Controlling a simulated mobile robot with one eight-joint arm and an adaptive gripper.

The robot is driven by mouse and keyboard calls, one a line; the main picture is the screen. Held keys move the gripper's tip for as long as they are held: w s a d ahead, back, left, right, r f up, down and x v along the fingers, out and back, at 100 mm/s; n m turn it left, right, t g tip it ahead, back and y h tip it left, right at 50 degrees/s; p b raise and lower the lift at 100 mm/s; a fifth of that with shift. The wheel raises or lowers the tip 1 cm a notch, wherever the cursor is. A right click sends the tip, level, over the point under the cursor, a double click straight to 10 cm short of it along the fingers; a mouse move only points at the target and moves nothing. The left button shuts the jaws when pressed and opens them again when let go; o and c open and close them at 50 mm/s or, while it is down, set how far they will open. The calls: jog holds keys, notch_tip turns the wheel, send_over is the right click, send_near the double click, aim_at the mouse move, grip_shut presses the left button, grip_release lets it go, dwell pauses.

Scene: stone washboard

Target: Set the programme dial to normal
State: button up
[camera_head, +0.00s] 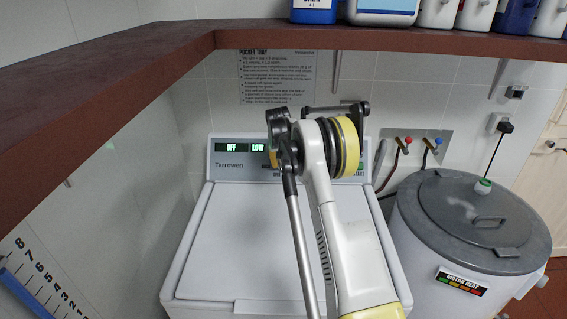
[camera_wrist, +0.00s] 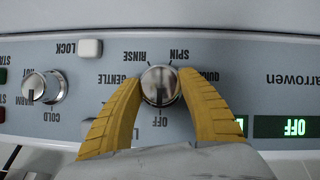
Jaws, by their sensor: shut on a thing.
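The programme dial (camera_wrist: 160,86), a round chrome knob, is in the middle of the wrist view, which shows the panel upside down. The labels OFF, QUICK, SPIN, RINSE and GENTLE are readable around it; NORMAL is not readable, with my fingers covering part of the ring. The dark mark on the knob points towards OFF. My gripper (camera_wrist: 160,82) is shut on the dial, a yellow finger on each side. The display (camera_wrist: 293,127) reads OFF, and it reads OFF in the head view too (camera_head: 232,147). My arm hides the dial in the head view.
A second chrome knob (camera_wrist: 44,87) with HOT, WARM and COLD labels and a white LOCK button (camera_wrist: 90,48) sit beside the dial. A brown shelf (camera_head: 400,38) with bottles runs above the white washer (camera_head: 240,230). A grey-lidded tub (camera_head: 470,220) stands at right.

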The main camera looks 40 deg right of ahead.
dwell(0.3)
jog(key=m+t+y, duration=0.1)
jog(key=m, duration=0.2)
jog(key=shift+s+d+f+y, duration=0.1)
jog(key=shift+y, duration=0.2)
jog(key=m+t, duration=0.1)
jog(key=m, duration=0.1)
jog(key=m+t+y+b, duration=0.1)
jog(key=m, duration=0.1)
jog(key=shift+t+y, duration=0.3)
jog(key=shift+m, duration=0.4)
jog(key=o, duration=1.2)
